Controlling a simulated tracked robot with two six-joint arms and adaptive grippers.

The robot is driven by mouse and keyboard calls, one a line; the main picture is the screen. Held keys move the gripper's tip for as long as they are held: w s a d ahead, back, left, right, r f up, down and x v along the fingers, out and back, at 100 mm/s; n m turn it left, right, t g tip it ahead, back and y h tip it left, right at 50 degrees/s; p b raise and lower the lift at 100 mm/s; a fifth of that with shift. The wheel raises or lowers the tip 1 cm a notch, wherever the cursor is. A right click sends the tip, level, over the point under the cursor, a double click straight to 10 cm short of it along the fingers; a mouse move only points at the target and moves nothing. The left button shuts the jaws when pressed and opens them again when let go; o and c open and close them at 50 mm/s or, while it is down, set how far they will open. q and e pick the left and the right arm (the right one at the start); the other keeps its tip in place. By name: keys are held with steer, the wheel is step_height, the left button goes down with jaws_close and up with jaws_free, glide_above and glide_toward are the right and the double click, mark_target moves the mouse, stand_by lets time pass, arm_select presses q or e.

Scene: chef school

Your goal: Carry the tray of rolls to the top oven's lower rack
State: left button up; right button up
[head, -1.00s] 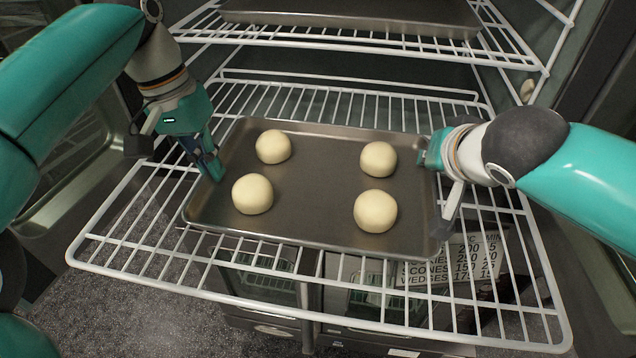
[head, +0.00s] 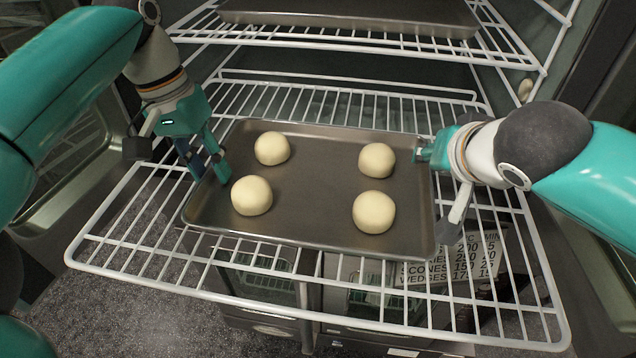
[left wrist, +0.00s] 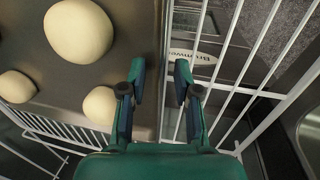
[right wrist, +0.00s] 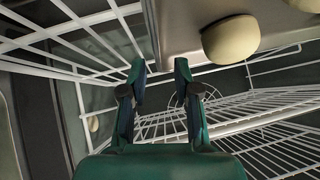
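The grey tray (head: 318,185) lies on a white wire rack (head: 150,268), with several pale round rolls (head: 252,196) on it. My left gripper (head: 211,172) is at the tray's left rim. In the left wrist view its fingers (left wrist: 160,75) stand apart, one on each side of the rim, with visible gaps. My right gripper (head: 424,152) is at the tray's right rim. In the right wrist view its fingers (right wrist: 159,72) are also apart, with the tray edge (right wrist: 152,25) beyond and between them; contact cannot be told.
Another rack (head: 345,45) above holds a dark tray (head: 350,14). Oven walls and an open door flank the racks. A printed chart (head: 452,262) shows below the rack at the front right. The rack's front and back strips are bare.

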steer(key=v, duration=0.9)
steer(key=shift+s, duration=0.2)
